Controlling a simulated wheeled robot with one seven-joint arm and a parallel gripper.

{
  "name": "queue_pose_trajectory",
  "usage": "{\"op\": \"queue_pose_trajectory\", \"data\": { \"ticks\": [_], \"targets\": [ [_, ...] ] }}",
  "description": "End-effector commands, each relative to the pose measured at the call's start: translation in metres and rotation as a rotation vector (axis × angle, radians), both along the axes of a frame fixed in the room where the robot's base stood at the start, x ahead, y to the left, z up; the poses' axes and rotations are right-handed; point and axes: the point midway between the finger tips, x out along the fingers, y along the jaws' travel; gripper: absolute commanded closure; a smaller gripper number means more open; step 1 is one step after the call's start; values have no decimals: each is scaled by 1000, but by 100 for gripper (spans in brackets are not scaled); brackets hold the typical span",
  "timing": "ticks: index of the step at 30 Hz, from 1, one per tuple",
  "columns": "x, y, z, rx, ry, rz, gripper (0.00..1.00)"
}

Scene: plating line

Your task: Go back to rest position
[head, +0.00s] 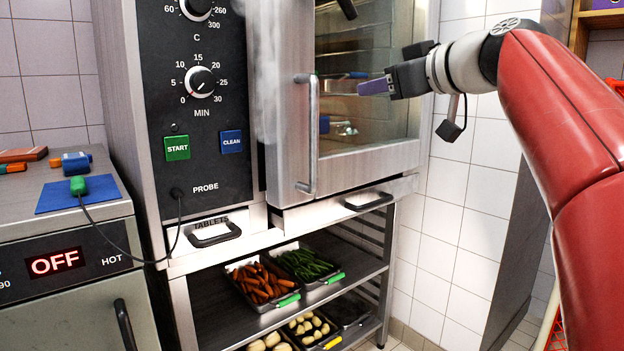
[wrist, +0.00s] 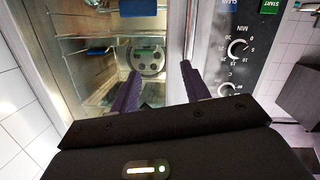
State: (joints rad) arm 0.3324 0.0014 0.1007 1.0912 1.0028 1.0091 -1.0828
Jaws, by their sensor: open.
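My gripper (head: 375,87) is at the upper right of the head view, in front of the glass door of the oven. Its purple fingers point left toward the door. In the wrist view my gripper (wrist: 160,90) shows two purple fingers spread apart with nothing between them. My red arm reaches in from the right side of the head view. The oven door (head: 296,130) looks closed, with its vertical handle (head: 313,135) to the left of the fingers. The fingers look apart from the handle.
The control panel (head: 205,140) has dials and START and CLEAN buttons. Below the oven, a rack (head: 215,320) holds trays of carrots (head: 262,283), green vegetables (head: 305,263) and pale vegetables. At left, a unit reads OFF (head: 55,263), with a blue mat (head: 80,195) on top. White tiled wall stands at right.

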Motion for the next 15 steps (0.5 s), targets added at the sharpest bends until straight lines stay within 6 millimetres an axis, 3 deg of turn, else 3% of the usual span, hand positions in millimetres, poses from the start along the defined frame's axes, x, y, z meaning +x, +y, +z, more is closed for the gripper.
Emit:
{"op": "queue_pose_trajectory", "data": {
  "ticks": [6, 11, 15],
  "targets": [
    [-59, 14, -118, 18, 379, -165, 54],
    [-119, 8, -214, 8, 612, -317, 54],
    [-179, -5, -298, -16, 773, -455, 54]
  ]
}}
